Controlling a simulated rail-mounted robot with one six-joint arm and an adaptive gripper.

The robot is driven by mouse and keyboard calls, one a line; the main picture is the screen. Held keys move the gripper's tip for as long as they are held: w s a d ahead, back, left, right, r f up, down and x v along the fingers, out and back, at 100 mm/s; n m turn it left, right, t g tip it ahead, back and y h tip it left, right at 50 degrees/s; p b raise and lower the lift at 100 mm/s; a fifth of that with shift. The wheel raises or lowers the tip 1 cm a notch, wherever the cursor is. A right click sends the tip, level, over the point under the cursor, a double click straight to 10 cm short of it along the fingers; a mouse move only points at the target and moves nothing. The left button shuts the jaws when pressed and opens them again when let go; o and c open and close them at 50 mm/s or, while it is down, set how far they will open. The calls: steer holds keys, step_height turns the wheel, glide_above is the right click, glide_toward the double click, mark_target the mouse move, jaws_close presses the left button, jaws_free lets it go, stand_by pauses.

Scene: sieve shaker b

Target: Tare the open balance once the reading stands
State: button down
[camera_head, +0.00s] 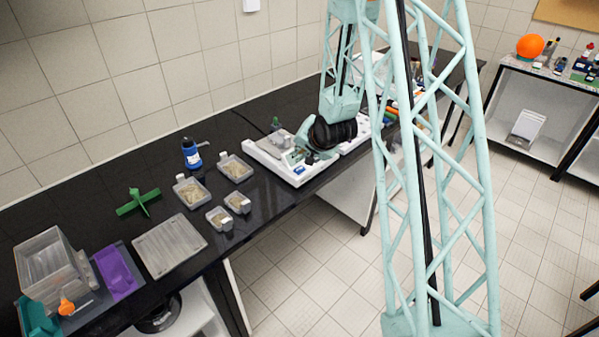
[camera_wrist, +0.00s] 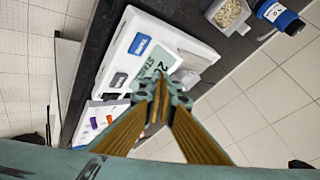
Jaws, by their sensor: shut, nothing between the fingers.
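The open balance (camera_head: 262,150) is a white, low device on the black bench in the head view, with a grey weighing pan. In the wrist view its white body (camera_wrist: 112,52) shows a display (camera_wrist: 150,62), a blue key (camera_wrist: 139,45) and a dark grey key (camera_wrist: 118,80). The display carries dark characters, partly hidden by my fingers; I cannot read them fully. My gripper (camera_wrist: 160,90) is shut and empty, its fingertips over the display's near edge in the wrist view. I cannot tell whether they touch the balance.
A second white device (camera_head: 357,136) stands right of the balance. Left of it are trays of pale grains (camera_head: 236,168), a blue bottle (camera_head: 192,155), a green cross-shaped piece (camera_head: 138,202) and a grey plate (camera_head: 170,246). The bench's front edge runs close by the balance.

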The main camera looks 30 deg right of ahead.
mark_target(301, 169)
step_height(301, 169, down, 3)
steer(key=shift+r+b, duration=0.15)
steer(key=shift+b, duration=0.35)
steer(key=shift+f+b, duration=1.1)
steer(key=shift+f, duration=0.1)
steer(key=shift+f+b, duration=0.9)
steer(key=shift+b, duration=0.2)
stand_by(1.8)
steer(key=shift+r, duration=0.1)
steer(key=shift+r+p, duration=0.35)
steer(key=shift+r, duration=0.45)
steer(key=shift+r, duration=0.15)
stand_by(0.3)
steer(key=shift+r+p, duration=1.15)
steer(key=shift+r, duration=1.2)
